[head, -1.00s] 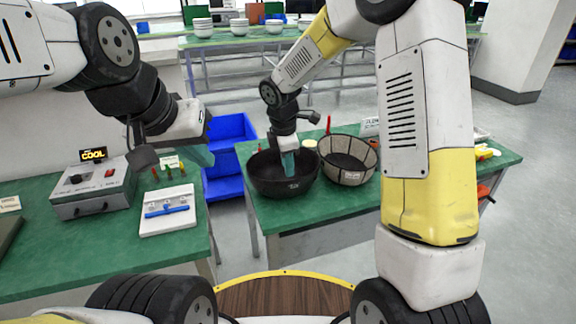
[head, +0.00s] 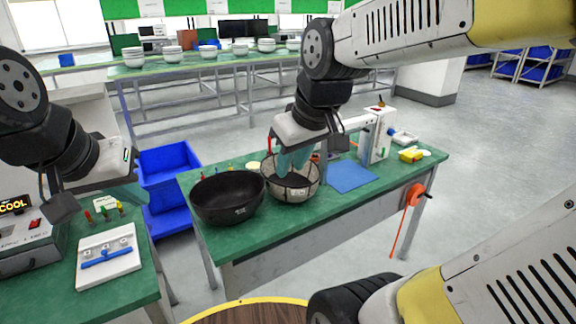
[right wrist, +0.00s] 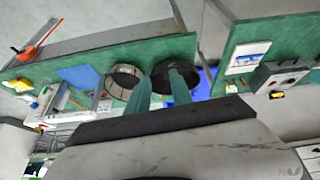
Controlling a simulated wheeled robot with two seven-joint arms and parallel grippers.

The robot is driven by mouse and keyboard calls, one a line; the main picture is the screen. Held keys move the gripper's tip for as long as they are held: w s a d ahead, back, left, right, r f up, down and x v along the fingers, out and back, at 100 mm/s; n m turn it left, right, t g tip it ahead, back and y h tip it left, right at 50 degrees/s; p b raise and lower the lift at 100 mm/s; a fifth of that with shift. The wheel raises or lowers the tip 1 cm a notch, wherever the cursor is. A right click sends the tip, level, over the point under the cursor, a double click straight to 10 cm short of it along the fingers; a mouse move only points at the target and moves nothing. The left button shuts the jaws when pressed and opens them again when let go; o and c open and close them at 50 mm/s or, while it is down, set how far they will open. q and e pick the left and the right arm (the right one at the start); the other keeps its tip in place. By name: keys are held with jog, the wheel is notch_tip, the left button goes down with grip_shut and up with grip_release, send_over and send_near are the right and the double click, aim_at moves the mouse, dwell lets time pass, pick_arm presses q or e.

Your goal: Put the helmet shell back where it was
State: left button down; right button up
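A black bowl-shaped shell (head: 225,200), which looks like the helmet shell, rests open side up on the green bench (head: 330,207). It also shows in the right wrist view (right wrist: 159,88). A mesh-sided round basket (head: 290,188) stands right beside it. My right gripper (head: 296,165) is over the basket, fingers pointing down. In the right wrist view its two teal fingers (right wrist: 160,90) are apart with nothing seen between them. Whether the fingertips touch the basket is unclear. My left gripper (head: 122,192) hangs over the left bench, its fingers mostly hidden.
A blue mat (head: 350,175), a white upright device (head: 378,135) and a yellow item (head: 411,155) are right of the basket. Blue bins (head: 168,160) stand between the benches. A white board with a blue bar (head: 108,255) lies on the left bench.

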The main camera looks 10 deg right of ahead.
jog(key=s+m, duration=0.2)
jog(key=s, duration=0.1)
jog(key=s+m+t, duration=0.1)
jog(key=shift+s+d+r+m+y, duration=0.2)
jog(key=shift+s+d+m+y, duration=0.15)
jog(key=shift+m+y, duration=0.05)
dwell(0.8)
